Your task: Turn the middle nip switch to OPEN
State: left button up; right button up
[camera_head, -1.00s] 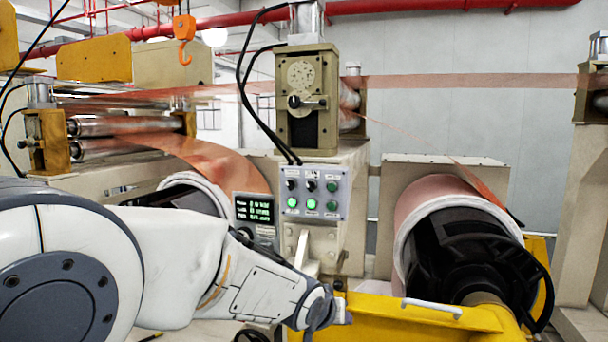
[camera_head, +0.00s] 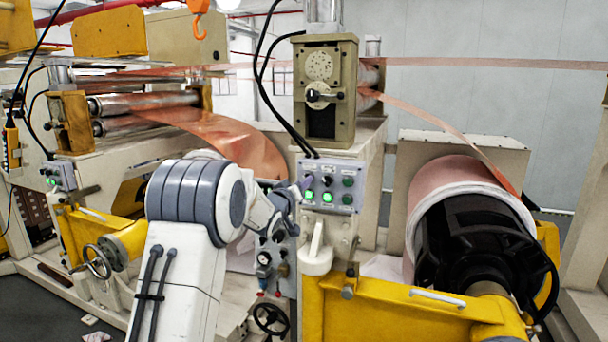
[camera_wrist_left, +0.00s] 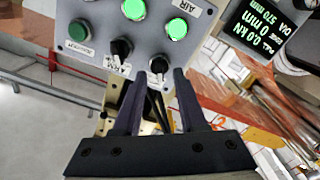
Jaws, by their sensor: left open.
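A grey control panel (camera_head: 334,170) is on the middle stand, with switches and green buttons. In the left wrist view the panel (camera_wrist_left: 100,63) appears upside down. Its middle black switch (camera_wrist_left: 121,48) also shows in the head view (camera_head: 328,180). The left black switch (camera_wrist_left: 159,68) appears between my left fingertips in the wrist view; contact cannot be told. My left gripper (camera_wrist_left: 160,74) is open and empty. In the head view my left gripper (camera_head: 305,186) covers the panel's left edge. The switch labels are too blurred to read surely. My right gripper is out of view.
A lit display (camera_wrist_left: 262,30) is beside the panel. A white bracket (camera_head: 316,252) and yellow frame (camera_head: 400,312) lie below it. A copper roll (camera_head: 443,180) stands on the right. Another panel (camera_head: 60,177) is on the left machine.

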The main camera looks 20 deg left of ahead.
pick_arm(q)
jog(key=shift+w+p, duration=0.35)
jog(key=shift+w, duration=0.85)
grip_shut()
jog(key=shift+f, duration=0.1)
